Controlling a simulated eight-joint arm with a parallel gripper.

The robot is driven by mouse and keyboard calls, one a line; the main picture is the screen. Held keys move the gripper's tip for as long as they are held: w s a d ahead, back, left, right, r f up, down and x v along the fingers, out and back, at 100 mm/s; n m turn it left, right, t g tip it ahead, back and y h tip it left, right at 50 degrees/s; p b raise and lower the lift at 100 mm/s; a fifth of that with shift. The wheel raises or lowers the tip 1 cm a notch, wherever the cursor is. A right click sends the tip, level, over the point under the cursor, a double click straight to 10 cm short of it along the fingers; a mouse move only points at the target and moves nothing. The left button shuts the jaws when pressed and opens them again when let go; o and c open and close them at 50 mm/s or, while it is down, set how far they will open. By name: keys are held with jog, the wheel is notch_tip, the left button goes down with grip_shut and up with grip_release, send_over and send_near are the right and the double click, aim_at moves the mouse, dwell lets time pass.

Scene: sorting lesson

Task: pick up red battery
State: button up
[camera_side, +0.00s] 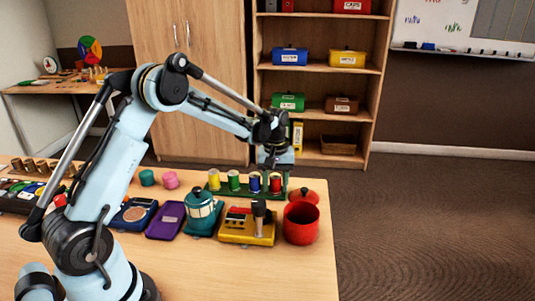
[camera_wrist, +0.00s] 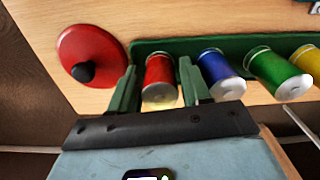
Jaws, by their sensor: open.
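The red battery (camera_wrist: 160,76) is a small cylinder with a silvery end, standing at the end of a row on a green rack (camera_wrist: 150,47). In the side view the red battery (camera_side: 276,183) is at the right end of the rack, below my gripper (camera_side: 277,165). In the wrist view my gripper (camera_wrist: 158,78) is open, with one green finger on each side of the red battery. I cannot tell whether the fingers touch it. The blue battery (camera_wrist: 220,73) is just right of the right finger.
Green (camera_wrist: 277,75) and yellow (camera_wrist: 308,62) batteries continue the row. A red lid with a black knob (camera_wrist: 88,58) lies left of the rack. A red pot (camera_side: 300,222), a yellow device (camera_side: 238,232) and a teal lantern (camera_side: 201,211) stand in front of it on the table.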

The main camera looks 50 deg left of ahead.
aim_at(278, 178)
grip_shut()
jog(key=shift+r, duration=0.1)
jog(key=shift+r, duration=0.5)
jog(key=r, duration=0.2)
jog(key=d+r, duration=0.1)
jog(key=shift+s+d+r, duration=0.15)
jog(key=shift+r, duration=0.2)
jog(key=s+d+r, duration=0.3)
jog(key=d+r, duration=0.3)
jog(key=d, duration=0.4)
